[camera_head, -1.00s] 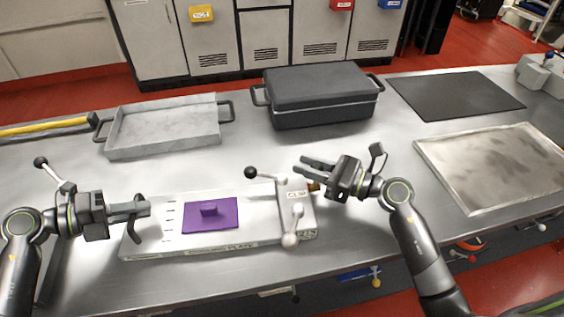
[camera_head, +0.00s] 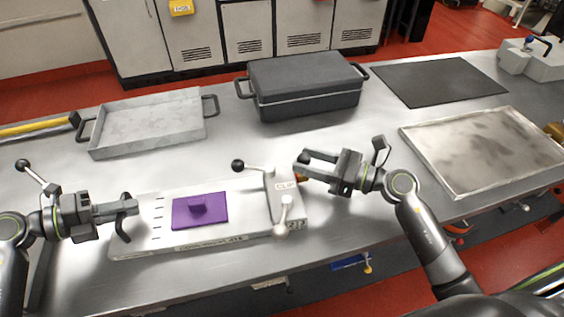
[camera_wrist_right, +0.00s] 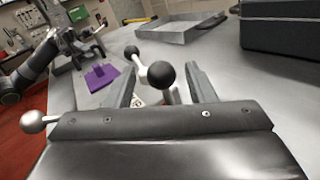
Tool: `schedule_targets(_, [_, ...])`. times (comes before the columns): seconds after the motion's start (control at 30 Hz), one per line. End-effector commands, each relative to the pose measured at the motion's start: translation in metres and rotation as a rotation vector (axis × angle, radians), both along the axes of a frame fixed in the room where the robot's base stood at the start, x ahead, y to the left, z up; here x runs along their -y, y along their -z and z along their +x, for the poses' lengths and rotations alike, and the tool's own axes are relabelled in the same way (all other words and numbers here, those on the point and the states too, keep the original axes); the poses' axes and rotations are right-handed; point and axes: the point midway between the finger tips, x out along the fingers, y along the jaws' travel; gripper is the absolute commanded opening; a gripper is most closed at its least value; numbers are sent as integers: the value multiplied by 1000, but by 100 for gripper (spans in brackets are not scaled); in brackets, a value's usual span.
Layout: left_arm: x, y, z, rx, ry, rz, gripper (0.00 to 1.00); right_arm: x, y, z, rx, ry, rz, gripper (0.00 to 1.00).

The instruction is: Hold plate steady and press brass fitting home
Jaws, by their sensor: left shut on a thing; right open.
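The pale plate (camera_head: 150,240) lies flat on the metal bench and carries a purple block (camera_head: 200,211). My left gripper (camera_head: 130,207) is shut on the dark curved handle (camera_head: 123,230) at the plate's left end. A small brass-coloured piece (camera_head: 300,178), probably the fitting, shows at the plate's right end, mostly hidden by my right gripper (camera_head: 303,165). That gripper is open beside this end, fingers pointing left. In the right wrist view a black ball knob (camera_wrist_right: 162,75) appears between its fingers; I cannot tell whether they touch it. The purple block also shows there (camera_wrist_right: 101,77).
A lever with a black ball (camera_head: 238,165) and one with a white ball (camera_head: 280,232) stand on the plate's right part. A grey tray (camera_head: 150,143), a dark lidded box (camera_head: 305,88), a black mat (camera_head: 440,82) and a stained tray (camera_head: 425,168) surround the clear middle bench.

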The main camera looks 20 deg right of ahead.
Motion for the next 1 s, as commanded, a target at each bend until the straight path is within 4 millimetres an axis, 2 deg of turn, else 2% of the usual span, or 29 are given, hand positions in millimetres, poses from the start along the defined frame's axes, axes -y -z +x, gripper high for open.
schedule_targets(0.03, [-3,9,-2,-15,-2,13,0,9,2,-7,-3,1,-7,50])
schedule_targets(0.4, [-3,9,-2,-15,-2,13,0,55,2,-43,-3,-2,-2,50])
schedule_targets(0.63, [-3,9,-2,-15,-2,13,0,67,1,-53,-1,-2,1,50])
schedule_targets(0.97, [-3,9,-2,-15,-2,13,0,68,1,-54,1,-2,2,50])
schedule_targets(1.0, [-3,9,-2,-15,-2,12,16,68,1,-54,1,-2,2,50])
